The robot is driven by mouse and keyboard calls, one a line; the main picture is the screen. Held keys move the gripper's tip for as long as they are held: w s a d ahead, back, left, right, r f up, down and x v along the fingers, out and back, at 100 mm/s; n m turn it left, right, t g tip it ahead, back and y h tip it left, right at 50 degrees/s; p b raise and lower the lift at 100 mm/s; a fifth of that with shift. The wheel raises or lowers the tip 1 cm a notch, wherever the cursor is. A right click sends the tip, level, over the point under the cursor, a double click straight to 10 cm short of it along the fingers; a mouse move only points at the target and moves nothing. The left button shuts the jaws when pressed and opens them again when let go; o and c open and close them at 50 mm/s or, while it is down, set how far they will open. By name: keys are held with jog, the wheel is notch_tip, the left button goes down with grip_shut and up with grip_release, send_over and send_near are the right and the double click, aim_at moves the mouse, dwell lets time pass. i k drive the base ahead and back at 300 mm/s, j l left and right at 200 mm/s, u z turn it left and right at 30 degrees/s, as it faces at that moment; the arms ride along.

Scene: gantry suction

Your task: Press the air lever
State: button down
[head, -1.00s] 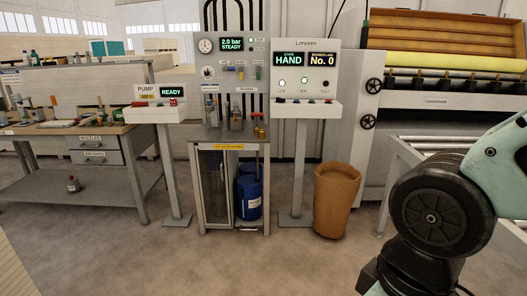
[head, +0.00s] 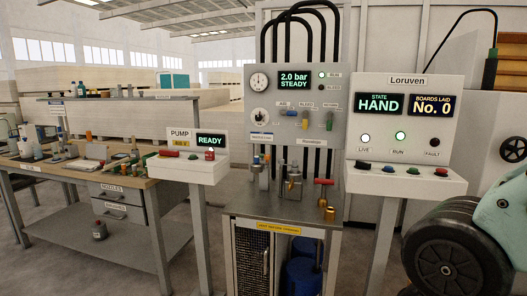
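The grey upright panel (head: 293,150) stands in the middle, with a gauge and a lit display reading "2.0 bar STEADY". Nothing touches the levers. My gripper is out of view; only part of my arm shows at the lower right, well right of the panel.
A pump pedestal (head: 195,172) reading "READY" stands left of the panel. A Loruven console (head: 405,150) reading "HAND" and "No. 0" stands right. Below the panel, a bench top (head: 250,206) holds metal fittings and a red-handled part. A cluttered workbench (head: 130,181) is at left.

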aim_at(289, 113)
jog(key=i+j+u, duration=0.1)
jog(key=i+u, duration=0.4)
jog(key=i+l+u, duration=0.1)
jog(key=i+u, duration=0.35)
jog(key=i+j, duration=0.1)
jog(key=i, duration=0.3)
jog(key=i+j+u, duration=0.15)
jog(key=i, duration=0.3)
jog(key=i+j+z, duration=0.6)
jog(key=i+z, duration=0.15)
jog(key=i+j+z, duration=0.35)
jog(key=j, duration=0.1)
